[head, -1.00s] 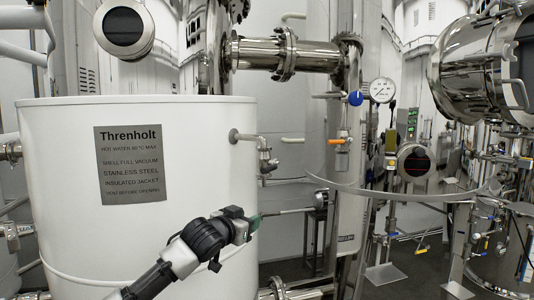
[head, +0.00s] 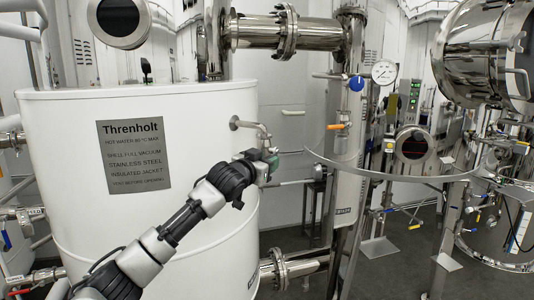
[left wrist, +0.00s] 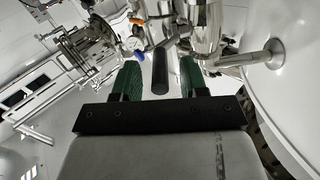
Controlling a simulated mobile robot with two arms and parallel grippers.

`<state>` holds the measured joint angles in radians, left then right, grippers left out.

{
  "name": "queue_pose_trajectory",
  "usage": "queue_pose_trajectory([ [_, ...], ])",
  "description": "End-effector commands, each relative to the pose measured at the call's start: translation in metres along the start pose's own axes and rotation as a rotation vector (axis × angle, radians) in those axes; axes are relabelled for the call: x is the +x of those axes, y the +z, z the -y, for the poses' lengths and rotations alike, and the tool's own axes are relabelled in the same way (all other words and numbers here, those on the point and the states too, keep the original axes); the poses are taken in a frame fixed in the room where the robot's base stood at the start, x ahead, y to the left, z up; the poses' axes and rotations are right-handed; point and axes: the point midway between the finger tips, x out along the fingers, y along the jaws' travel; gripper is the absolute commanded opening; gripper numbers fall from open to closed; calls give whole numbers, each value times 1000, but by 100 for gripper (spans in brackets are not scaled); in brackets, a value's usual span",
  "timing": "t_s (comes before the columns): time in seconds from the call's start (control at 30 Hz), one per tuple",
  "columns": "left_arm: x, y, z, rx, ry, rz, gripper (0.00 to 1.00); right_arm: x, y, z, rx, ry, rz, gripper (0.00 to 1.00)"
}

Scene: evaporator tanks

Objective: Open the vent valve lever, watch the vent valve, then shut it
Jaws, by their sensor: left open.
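My left gripper (head: 268,161) is raised beside the white tank (head: 60,180), at the small steel vent pipe and valve (head: 250,127) on its right side. In the left wrist view the gripper (left wrist: 160,82) is open, its two green fingers spread. A dark lever handle (left wrist: 160,72), apparently the vent valve lever, shows between the fingers with a gap on each side. The steel valve body (left wrist: 165,20) is above it in the picture. In the head view the gripper hides the lever and lower valve. My right gripper is not in view.
A gauge (head: 384,72), a blue knob (head: 356,83) and an orange lever (head: 338,126) are on piping to the right. A curved grey rail (head: 385,176) runs right of the gripper. The tank wall is close on the left.

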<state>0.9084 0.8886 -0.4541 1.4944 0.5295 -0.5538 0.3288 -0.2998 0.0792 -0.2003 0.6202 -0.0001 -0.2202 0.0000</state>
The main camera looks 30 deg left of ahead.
Motion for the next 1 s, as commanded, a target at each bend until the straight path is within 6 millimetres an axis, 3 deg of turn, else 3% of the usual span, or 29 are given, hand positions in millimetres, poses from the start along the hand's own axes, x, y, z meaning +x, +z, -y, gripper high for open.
queue_pose_trajectory([
  [0.4,8,0,0,1,0,0,43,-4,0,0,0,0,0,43],
  [0.7,8,0,0,1,0,0,0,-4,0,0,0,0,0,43],
  [1.0,7,2,0,1,-1,-3,0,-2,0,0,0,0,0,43],
])
